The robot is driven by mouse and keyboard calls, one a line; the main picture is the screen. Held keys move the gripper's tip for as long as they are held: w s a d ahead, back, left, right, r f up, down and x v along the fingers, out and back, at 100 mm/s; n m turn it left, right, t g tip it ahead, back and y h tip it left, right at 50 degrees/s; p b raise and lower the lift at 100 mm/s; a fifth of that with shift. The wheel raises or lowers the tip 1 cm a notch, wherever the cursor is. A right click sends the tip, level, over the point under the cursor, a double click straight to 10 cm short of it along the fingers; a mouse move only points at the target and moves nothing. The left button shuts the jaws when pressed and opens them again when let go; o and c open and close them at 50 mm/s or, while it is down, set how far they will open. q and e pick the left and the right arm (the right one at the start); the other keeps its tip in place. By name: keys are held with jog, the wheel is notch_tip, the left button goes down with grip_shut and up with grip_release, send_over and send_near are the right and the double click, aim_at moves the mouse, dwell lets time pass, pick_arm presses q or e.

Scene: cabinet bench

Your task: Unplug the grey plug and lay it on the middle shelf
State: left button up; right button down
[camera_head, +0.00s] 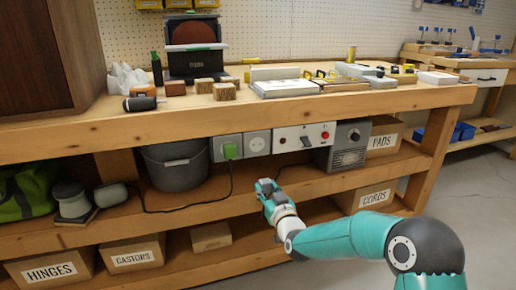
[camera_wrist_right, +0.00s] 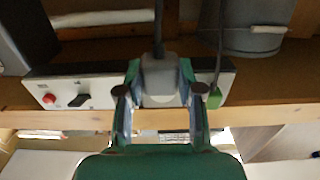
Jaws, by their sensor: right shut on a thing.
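The grey plug (camera_wrist_right: 160,82) is held between the fingertips of my right gripper (camera_wrist_right: 161,93) in the right wrist view, with its dark cable running away from it. In the head view, my right gripper (camera_head: 267,188) is in front of the middle shelf (camera_head: 205,211), near its front edge and below the sockets. The grey socket (camera_head: 257,143) on the panel shows no plug in the head view. A green plug (camera_head: 230,150) sits in the socket beside it; it also shows in the right wrist view (camera_wrist_right: 214,101). My left gripper is not in view.
A grey bucket (camera_head: 176,165) stands on the middle shelf at the left, and a grey box with a dial (camera_head: 343,146) at the right. The switch panel (camera_head: 304,137) hangs above. Shelf space between bucket and box looks mostly free, with a black cable near the front.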

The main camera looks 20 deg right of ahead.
notch_tip(320, 180, down, 6)
dwell(0.9)
jog(key=shift+w, duration=0.1)
send_over(251, 190)
jog(key=shift+f, duration=0.1)
dwell(2.8)
jog(key=shift+f, duration=1.75)
jog(key=shift+s+d+f, duration=0.1)
jog(key=shift+s+f, duration=0.1)
jog(key=shift+f, duration=0.4)
jog(key=c, duration=1)
grip_release()
jog(key=shift+f, duration=0.1)
jog(key=o, duration=0.3)
jog(key=shift+w, duration=0.1)
